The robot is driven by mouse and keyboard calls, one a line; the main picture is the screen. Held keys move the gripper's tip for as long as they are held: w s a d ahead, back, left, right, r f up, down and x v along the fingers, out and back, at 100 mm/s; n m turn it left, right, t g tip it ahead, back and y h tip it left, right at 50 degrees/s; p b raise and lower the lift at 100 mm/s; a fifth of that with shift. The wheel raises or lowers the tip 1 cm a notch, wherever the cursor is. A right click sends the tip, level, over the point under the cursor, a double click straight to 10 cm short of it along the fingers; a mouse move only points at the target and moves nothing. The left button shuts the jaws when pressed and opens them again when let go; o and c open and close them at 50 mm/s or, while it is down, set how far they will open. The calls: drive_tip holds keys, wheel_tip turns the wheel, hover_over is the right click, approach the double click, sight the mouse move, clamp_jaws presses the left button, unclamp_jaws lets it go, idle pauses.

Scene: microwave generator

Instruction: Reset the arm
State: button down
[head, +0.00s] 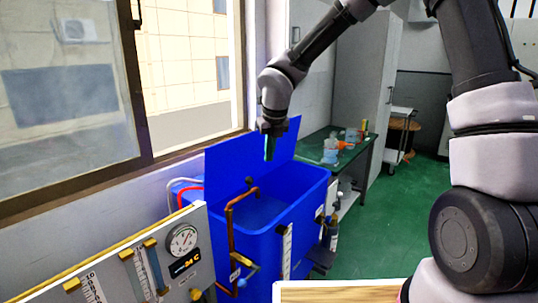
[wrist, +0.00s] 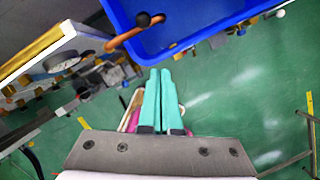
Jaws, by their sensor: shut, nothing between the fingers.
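My gripper (head: 269,148) hangs down from my raised arm, in front of the raised blue panel at the back of the blue tank. Its two teal fingers are together with nothing between them. In the wrist view my gripper (wrist: 160,72) shows its fingers side by side over the green floor, with the blue tank (wrist: 190,22) just beyond the tips. My arm (head: 335,30) arches in from the upper right of the head view, bent at the elbow above the frame.
The open blue tank (head: 307,215) has a copper pipe (head: 231,225) on its near side. A gauge panel (head: 120,262) stands lower left under the window. A workbench (head: 350,155) with small items and a grey cabinet (head: 365,95) stand behind. Green floor (head: 400,225) is clear at right.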

drive_tip(key=s+d+r+m+t+h, duration=0.1)
drive_tip(key=s+d+r+m, duration=0.3)
drive_tip(key=d+r+m, duration=0.45)
drive_tip(key=s+d+r+m+t+h, duration=0.1)
drive_tip(key=s+d+r+m, duration=0.35)
drive_tip(key=d+m, duration=0.75)
drive_tip(key=s+d+r+m+t+y, duration=0.1)
drive_tip(key=s+m, duration=0.5)
drive_tip(key=m, duration=0.6)
drive_tip(key=s+d+r+m+y, duration=0.2)
drive_tip(key=s+d+r+m, duration=0.2)
drive_tip(key=m, duration=0.8)
wheel_tip(320, 180, up, 2)
drive_tip(key=s, duration=0.2)
drive_tip(key=shift+s+d+r+t, duration=0.2)
drive_tip(key=shift+s+d+t, duration=0.1)
drive_tip(key=shift+t, duration=0.1)
